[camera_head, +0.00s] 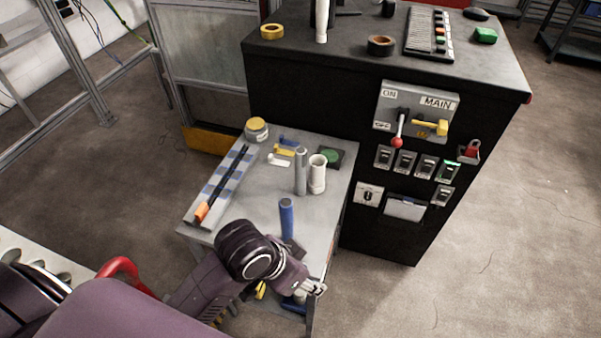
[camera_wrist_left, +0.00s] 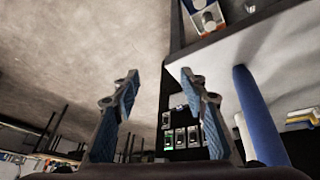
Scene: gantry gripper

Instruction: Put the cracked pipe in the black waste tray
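A blue pipe (camera_head: 287,217) stands upright on the grey table (camera_head: 258,205), next to my left arm. A grey pipe (camera_head: 300,172) and a white pipe (camera_head: 317,174) stand farther back. I cannot tell which pipe is cracked. A small dark tray or pad (camera_head: 340,152) with a green round piece lies behind them; I cannot tell if it is the waste tray. My left gripper (camera_head: 316,289) is low at the table's near right edge. In the left wrist view its fingers (camera_wrist_left: 160,90) are apart and empty, with the blue pipe (camera_wrist_left: 260,118) to their right. My right gripper is not seen.
A black cabinet (camera_head: 300,100) with switches and a red-knobbed lever (camera_head: 398,140) stands behind the table. A long dark bar with an orange end (camera_head: 202,211) lies on the left. A yellow-lidded jar (camera_head: 257,129) is at the back. Floor on the right is clear.

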